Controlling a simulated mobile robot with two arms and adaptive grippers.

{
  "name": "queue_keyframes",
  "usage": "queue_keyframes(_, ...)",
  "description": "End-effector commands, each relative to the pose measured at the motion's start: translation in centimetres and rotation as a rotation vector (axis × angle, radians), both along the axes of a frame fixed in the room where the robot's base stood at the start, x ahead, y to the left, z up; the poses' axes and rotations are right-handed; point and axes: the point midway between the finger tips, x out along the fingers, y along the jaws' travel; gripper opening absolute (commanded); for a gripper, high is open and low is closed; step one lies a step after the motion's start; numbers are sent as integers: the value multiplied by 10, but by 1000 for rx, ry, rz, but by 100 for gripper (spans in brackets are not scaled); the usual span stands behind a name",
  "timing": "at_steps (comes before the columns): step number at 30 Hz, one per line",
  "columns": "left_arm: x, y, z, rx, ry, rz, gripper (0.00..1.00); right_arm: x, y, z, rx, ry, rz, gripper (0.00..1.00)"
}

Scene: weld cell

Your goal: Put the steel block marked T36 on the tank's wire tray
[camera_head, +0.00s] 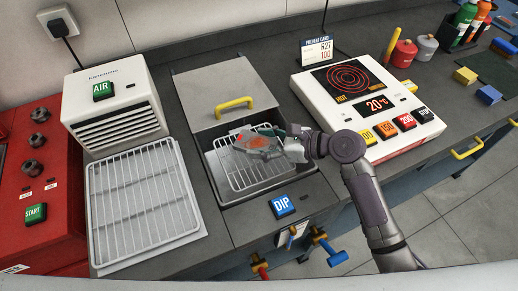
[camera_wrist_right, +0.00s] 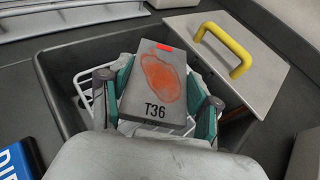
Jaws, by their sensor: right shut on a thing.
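The steel block marked T36 (camera_wrist_right: 155,88) is grey with an orange-red patch and a small red mark at one edge. My right gripper (camera_wrist_right: 160,92) is shut on it, with one green-lined finger along each side. In the head view the block (camera_head: 257,145) and my right gripper (camera_head: 283,147) are over the tank's wire tray (camera_head: 235,176), within the tank's opening. The tray (camera_wrist_right: 86,88) shows beside and below the block in the wrist view. I cannot tell whether the block touches the tray. My left gripper is not in view.
The tank's lid (camera_head: 218,88) with a yellow handle lies behind the opening. A blue DIP button (camera_head: 282,206) is in front. An empty wire rack (camera_head: 140,200) and the AIR unit (camera_head: 113,98) are left. A hot plate (camera_head: 340,78) reading 20°C is right.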

Motion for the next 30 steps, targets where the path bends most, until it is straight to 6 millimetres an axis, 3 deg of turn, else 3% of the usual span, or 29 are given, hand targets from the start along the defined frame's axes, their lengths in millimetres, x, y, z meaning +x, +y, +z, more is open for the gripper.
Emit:
queue_keyframes(7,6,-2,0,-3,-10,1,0,15,9,-10,5,-3,-1,0)
queue_keyframes(16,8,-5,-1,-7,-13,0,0,15,9,-46,5,-1,-3,0)
queue_keyframes(29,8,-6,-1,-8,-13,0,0,15,9,-50,5,-3,-2,0)
queue_keyframes(30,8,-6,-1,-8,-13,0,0,14,8,-53,1,0,0,69)
